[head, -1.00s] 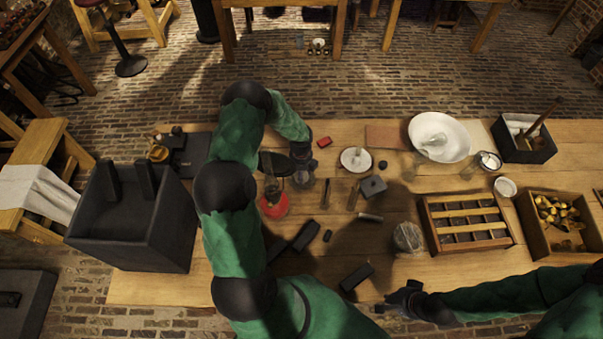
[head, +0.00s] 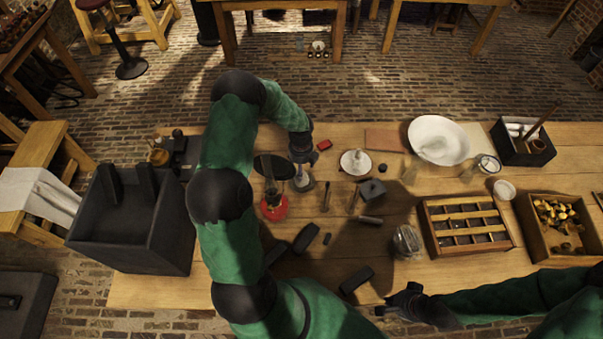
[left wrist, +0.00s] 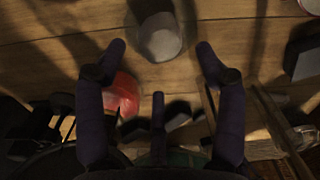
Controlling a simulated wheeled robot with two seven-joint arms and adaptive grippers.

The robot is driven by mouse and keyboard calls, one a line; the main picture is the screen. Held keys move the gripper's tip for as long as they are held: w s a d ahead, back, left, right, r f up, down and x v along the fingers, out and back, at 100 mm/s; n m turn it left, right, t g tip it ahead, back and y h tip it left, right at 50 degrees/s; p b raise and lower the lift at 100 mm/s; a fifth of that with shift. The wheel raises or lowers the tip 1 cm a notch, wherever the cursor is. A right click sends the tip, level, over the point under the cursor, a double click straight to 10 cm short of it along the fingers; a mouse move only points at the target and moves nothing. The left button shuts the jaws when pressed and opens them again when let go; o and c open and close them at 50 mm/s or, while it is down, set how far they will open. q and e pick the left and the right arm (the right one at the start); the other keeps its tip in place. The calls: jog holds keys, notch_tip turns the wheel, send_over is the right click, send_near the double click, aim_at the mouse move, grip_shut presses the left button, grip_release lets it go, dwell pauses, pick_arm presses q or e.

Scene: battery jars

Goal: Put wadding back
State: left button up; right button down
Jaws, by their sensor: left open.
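A whitish lump that looks like wadding (head: 438,146) lies in the white bowl (head: 459,127) at the back right of the bench. My left gripper (head: 302,164) is over the left middle of the bench, close above a small pale-topped jar (head: 303,183). In the left wrist view my left gripper (left wrist: 160,50) has its fingers wide apart, and a greyish round thing (left wrist: 160,32) shows between and beyond them. I cannot tell whether they touch it. My right gripper (head: 388,308) is at the bench's front edge, away from the bowl; its finger opening is unclear.
A red-based vessel (head: 273,208) stands left of the small jar. A glass jar (head: 407,240), a slotted wooden tray (head: 432,226) and a box of brass parts (head: 528,238) are to the right. Black blocks (head: 305,237) lie near the front. A large black box (head: 120,225) stands left.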

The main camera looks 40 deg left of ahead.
pick_arm(q)
notch_tip(320, 180, up, 6)
jog(key=shift+f, duration=0.15)
dwell(0.6)
